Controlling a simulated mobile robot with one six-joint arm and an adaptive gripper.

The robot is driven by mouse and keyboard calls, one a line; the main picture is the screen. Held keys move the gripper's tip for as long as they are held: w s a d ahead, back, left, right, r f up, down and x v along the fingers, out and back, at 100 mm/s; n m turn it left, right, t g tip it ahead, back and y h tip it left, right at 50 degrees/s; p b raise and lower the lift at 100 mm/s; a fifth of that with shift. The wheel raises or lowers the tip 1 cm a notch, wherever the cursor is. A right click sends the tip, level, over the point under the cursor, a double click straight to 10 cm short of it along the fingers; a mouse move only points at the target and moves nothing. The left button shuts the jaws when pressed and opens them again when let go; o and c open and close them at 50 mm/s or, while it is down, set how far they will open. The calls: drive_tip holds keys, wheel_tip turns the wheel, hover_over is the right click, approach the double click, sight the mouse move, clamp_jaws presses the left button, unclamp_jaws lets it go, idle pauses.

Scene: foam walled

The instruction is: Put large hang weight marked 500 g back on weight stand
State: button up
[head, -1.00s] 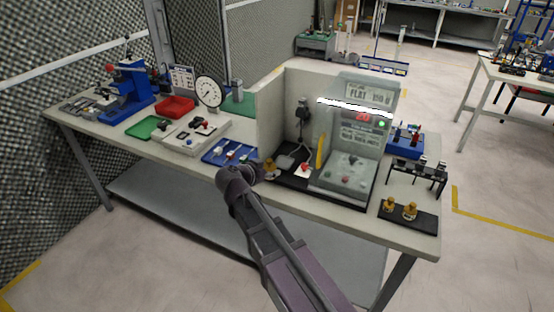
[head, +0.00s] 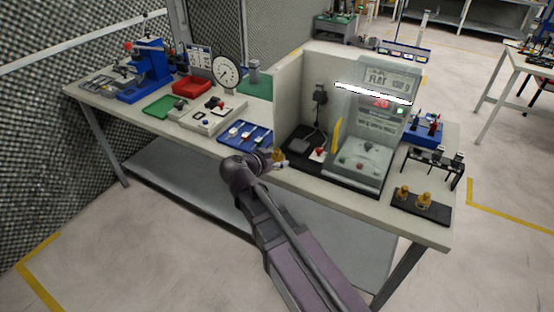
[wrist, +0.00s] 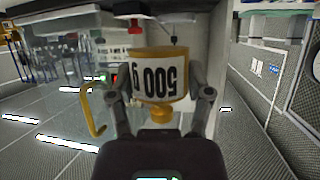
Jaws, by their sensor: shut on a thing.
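My gripper (wrist: 160,95) is shut on a brass hang weight (wrist: 160,54) with a white label reading 500 g, upside down in the wrist view. Its narrow brass knob points down in that picture, toward my wrist. In the head view the weight (head: 278,155) shows small and partly hidden at my gripper (head: 274,161), by the bench's front edge, right of the blue tray. A black base (head: 440,214) with two brass weights (head: 403,192) (head: 424,199) stands at the bench's right front corner; it looks like the weight stand.
A clear-fronted balance enclosure (head: 365,150) with a yellow handle (head: 337,135) stands between my gripper and the black base. A cream partition (head: 292,95) is behind. A blue tray (head: 245,133) lies to the left. A black rack (head: 433,165) stands behind the base.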

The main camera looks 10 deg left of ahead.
sight(277, 151)
drive_tip(key=shift+r, duration=0.1)
wheel_tip(277, 151, up, 5)
drive_tip(key=p, duration=0.5)
drive_tip(key=shift+s, duration=0.15)
idle(0.4)
